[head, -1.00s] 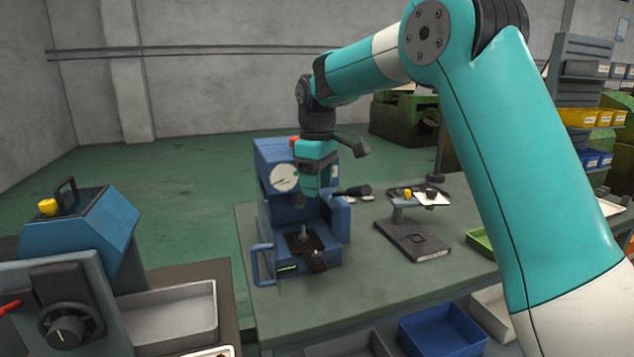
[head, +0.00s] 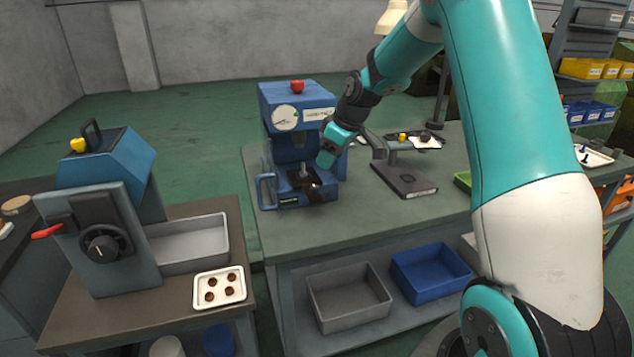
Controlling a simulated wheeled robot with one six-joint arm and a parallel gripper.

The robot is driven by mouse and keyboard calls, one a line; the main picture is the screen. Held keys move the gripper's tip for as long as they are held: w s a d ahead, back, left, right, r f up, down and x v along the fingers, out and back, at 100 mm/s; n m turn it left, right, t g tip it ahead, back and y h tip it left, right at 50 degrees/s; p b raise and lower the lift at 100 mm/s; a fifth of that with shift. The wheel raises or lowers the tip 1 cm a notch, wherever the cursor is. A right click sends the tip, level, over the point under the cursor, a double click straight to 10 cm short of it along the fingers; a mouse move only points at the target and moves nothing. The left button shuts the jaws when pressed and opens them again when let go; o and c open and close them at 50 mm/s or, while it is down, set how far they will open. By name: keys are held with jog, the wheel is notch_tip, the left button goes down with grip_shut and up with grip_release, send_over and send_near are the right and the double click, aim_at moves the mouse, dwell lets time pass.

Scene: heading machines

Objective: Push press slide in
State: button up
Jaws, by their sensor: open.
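The blue press (head: 280,97) with a round white gauge stands on the green workbench. Its dark slide (head: 299,180) sticks out at the front, low in the press opening, with a small upright metal pin (head: 303,170) on it. A dark piece at the slide's front right is too small to make out. My gripper (head: 325,160) is at the press's front right, just above and right of the slide. It is tilted down to the left and hides part of the press's right side. Its jaws look empty; whether they touch the slide cannot be told.
A blue handle (head: 265,191) is at the press's left front. A dark flat-based stand (head: 405,180) is to the right. At left are a blue-grey machine (head: 105,165), a grey tray (head: 190,243) and a white tray (head: 220,289) with several brown parts. The bench front is clear.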

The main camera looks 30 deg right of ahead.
aim_at(315, 187)
jog(key=p+x, duration=0.2)
jog(key=x, duration=0.8)
jog(key=shift+f, duration=0.2)
